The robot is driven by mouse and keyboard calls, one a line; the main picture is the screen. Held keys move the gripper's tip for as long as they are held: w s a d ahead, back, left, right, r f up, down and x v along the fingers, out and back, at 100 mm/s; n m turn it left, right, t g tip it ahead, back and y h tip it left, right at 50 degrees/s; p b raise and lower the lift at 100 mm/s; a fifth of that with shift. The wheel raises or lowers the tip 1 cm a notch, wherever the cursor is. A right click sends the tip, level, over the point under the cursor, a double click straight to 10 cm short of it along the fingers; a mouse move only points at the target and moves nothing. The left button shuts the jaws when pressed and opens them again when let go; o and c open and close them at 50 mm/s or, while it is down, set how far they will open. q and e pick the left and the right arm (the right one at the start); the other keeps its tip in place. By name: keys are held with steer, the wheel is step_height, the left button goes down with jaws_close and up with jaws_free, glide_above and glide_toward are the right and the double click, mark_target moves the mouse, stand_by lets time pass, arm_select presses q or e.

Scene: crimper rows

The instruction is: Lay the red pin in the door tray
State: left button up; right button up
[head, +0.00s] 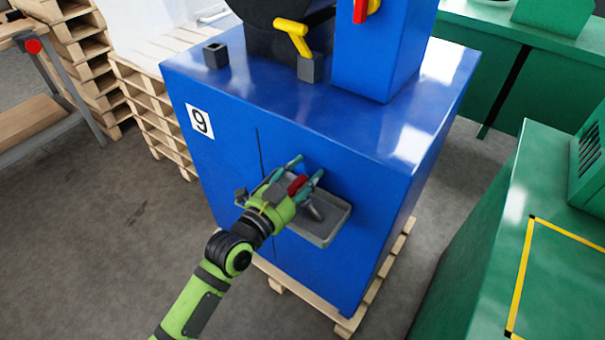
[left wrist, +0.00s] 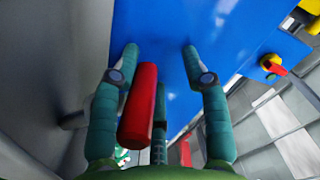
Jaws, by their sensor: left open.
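The red pin (head: 297,184) lies between the fingers of my left gripper (head: 307,165), at the tray on the blue cabinet's door. In the left wrist view the red pin (left wrist: 138,105) is a short cylinder close to the left finger, with a wide gap to the right finger. My left gripper (left wrist: 160,50) is open there. The frames do not show clearly whether the pin rests on the tray. The grey door tray (head: 335,232) is shallow and partly hidden by my gripper. A grey object (head: 314,211) shows in it. My right gripper is not in view.
The blue cabinet (head: 225,150) bears a 9 label and stands on a wooden pallet (head: 345,325). A yellow handle (head: 293,35) and a dark square socket (head: 215,55) are on top. A green machine (head: 500,200) stands at right. Open floor lies at left.

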arm_select(q)
steer(key=v, duration=1.2)
steer(key=s+a+f+n+g+y, duration=0.2)
steer(key=s+f+n+g+y, duration=0.1)
steer(key=f, duration=0.2)
steer(key=s+a+f+n+g+y, duration=0.2)
steer(key=s+a+f+n+y, duration=0.15)
steer(key=f, duration=0.25)
steer(key=s+a+f+n+g+y, duration=0.5)
steer(key=s+a+n, duration=0.3)
steer(key=s, duration=0.4)
step_height(320, 180, down, 22)
steer(key=s+g+h+p, duration=0.1)
steer(key=g+p, duration=0.1)
steer(key=s+a+f+m+g+p, duration=0.1)
steer(key=s+a+f, duration=0.1)
steer(key=s+f, duration=1)
steer(key=s, duration=0.4)
steer(key=shift+a+f+g, duration=0.15)
steer(key=shift+f+g, duration=0.1)
steer(key=shift+g, duration=0.05)
